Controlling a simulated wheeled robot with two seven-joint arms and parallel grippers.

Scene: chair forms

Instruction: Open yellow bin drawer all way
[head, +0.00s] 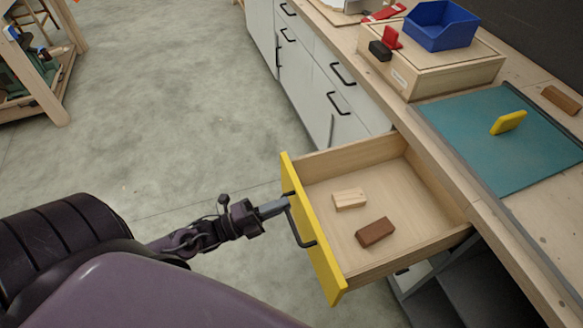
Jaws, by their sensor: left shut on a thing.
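The yellow-fronted drawer (318,240) is pulled well out from under the workbench, with its wooden inside showing. Its black bar handle (298,226) is on the yellow front. My left gripper (284,204) comes in from the left and is shut on the handle. The fingertips are small and partly hidden at the handle. A pale wooden block (349,199) and a brown block (375,232) lie apart on the drawer's floor. My right gripper is not in view.
White cabinets (300,75) stand below.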

